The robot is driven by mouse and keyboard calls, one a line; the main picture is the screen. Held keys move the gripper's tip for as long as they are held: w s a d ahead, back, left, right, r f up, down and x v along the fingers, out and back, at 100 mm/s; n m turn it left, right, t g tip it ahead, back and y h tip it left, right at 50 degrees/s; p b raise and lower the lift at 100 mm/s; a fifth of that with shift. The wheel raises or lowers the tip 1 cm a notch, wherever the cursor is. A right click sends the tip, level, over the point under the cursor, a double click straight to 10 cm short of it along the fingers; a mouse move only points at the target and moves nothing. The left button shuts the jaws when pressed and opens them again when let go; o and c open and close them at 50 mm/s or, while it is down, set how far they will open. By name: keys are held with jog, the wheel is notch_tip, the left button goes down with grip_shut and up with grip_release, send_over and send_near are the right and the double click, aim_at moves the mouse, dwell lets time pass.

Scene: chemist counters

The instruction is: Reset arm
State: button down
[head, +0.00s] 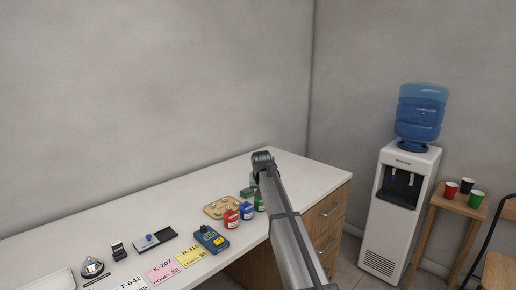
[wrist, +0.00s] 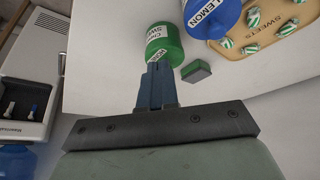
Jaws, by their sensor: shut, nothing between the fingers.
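My arm reaches out over the right end of the white counter (head: 130,215) in the head view, and its end hides part of the counter top there. My gripper (wrist: 157,68) shows in the wrist view with its fingers together and nothing between them. Its tips point at a green jar (wrist: 166,42) and appear close to it; I cannot tell whether they touch. A blue jar labelled lemon (wrist: 212,14) and a small green and grey block (wrist: 197,71) are beside the green jar. In the head view the fingertips are not clearly visible.
A wooden sweets tray (head: 213,211), a red jar (head: 231,219) and a blue card terminal (head: 210,239) are on the counter left of my arm. Price cards and a bell (head: 92,266) are farther left. A water cooler (head: 398,210) and a stool with cups (head: 460,207) stand right.

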jog(key=d+f+m+h, duration=0.1)
jog(key=d+f+m, duration=0.2)
jog(key=d, duration=1.3)
jog(key=s+d+f, duration=0.4)
jog(key=d+f, duration=0.1)
jog(key=f, duration=0.2)
jog(key=s+a+f+n+g, duration=0.1)
jog(key=s+a+f+g, duration=0.15)
jog(key=s+f, duration=1.45)
jog(key=s+a+f+g, duration=0.1)
jog(key=s+f+g, duration=0.3)
jog(key=s+f, duration=1.25)
jog(key=s+a+f+n+g, duration=0.1)
jog(key=s+f, duration=0.4)
jog(key=s, duration=1.2)
jog(key=s+a+f+g+y, duration=0.1)
jog(key=s+f+g, duration=0.3)
jog(key=s, duration=1.4)
jog(key=shift+f+n, duration=0.4)
jog(key=shift+f, duration=0.55)
